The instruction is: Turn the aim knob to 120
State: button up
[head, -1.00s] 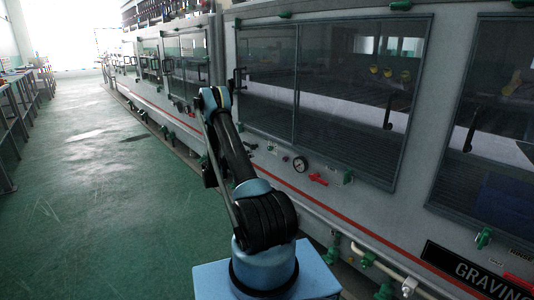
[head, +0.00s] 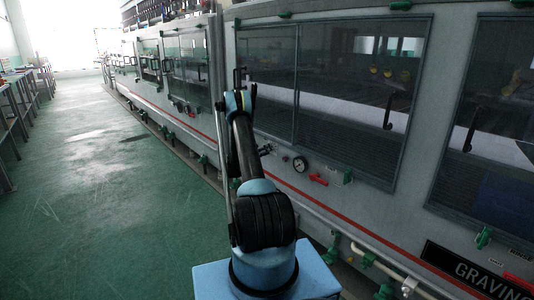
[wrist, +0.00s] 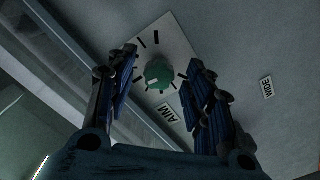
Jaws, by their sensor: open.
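The aim knob (wrist: 158,72) is a small green round knob on a pale square plate with black tick marks, in the upper middle of the wrist view. A label reading AIM (wrist: 168,117) sits below it. My gripper (wrist: 163,76) is open, with one blue-padded finger on each side of the knob in the picture. I cannot tell whether either finger touches it. The knob's pointer is too small to read.
A label reading WIDE (wrist: 266,88) is on the grey panel to the right. The green floor (head: 110,220) to the left is clear.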

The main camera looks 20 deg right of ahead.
jog(key=shift+w+d, duration=0.1)
jog(key=shift+d, duration=0.3)
jog(key=c, duration=1.1)
jog(key=shift+n, duration=0.9)
jog(key=shift+a, duration=0.1)
jog(key=o, duration=1.1)
